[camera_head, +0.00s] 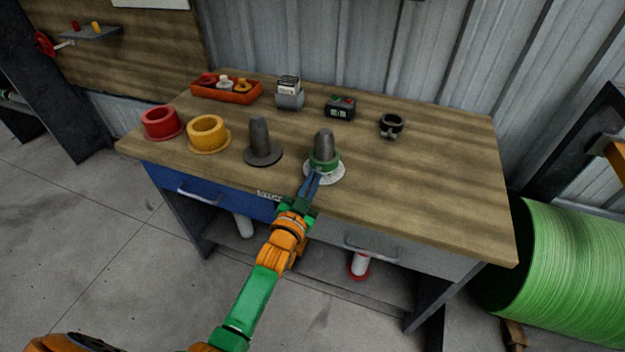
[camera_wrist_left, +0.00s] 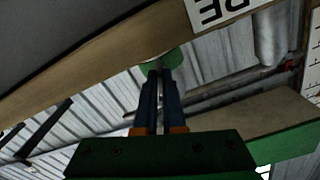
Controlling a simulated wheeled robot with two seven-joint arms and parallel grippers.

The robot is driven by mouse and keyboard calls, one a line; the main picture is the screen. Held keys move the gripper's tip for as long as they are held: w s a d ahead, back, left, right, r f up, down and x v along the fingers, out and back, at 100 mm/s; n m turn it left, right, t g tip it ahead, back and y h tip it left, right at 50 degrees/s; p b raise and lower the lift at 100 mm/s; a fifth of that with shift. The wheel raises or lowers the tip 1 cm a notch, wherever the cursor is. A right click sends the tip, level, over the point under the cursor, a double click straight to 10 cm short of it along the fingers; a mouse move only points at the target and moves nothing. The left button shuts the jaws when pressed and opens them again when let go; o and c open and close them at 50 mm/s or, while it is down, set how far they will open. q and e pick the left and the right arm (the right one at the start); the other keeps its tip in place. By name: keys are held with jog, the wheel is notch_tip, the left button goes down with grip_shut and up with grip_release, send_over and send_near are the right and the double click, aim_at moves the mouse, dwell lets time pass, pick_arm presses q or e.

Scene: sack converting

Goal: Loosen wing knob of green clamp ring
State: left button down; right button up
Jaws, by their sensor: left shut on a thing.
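The green clamp ring (camera_head: 322,162) sits around the lower part of a grey upright spindle on a pale round base (camera_head: 324,174) near the table's front edge. My left gripper (camera_head: 314,174) reaches up from the front and is shut at the near side of the ring, where the wing knob is hidden by the fingers. In the left wrist view the closed blue fingers (camera_wrist_left: 158,95) point at the green ring (camera_wrist_left: 158,64), and the knob between their tips is too small to make out. My right gripper is in neither view.
A second grey spindle on a dark base (camera_head: 263,153) stands to the left, beside yellow (camera_head: 208,133) and red (camera_head: 161,122) flanged rings. A black clamp ring (camera_head: 391,124), a button box (camera_head: 340,107), a card holder (camera_head: 289,97) and an orange tray (camera_head: 226,97) stand behind. The table's right side is clear.

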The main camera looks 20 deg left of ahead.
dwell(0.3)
pick_arm(q)
jog(key=c, duration=1)
grip_release()
jog(key=shift+s, duration=0.1)
jog(key=s, duration=0.7)
jog(key=shift+p, duration=0.35)
jog(key=shift+w+a, duration=0.1)
jog(key=shift+a, duration=0.05)
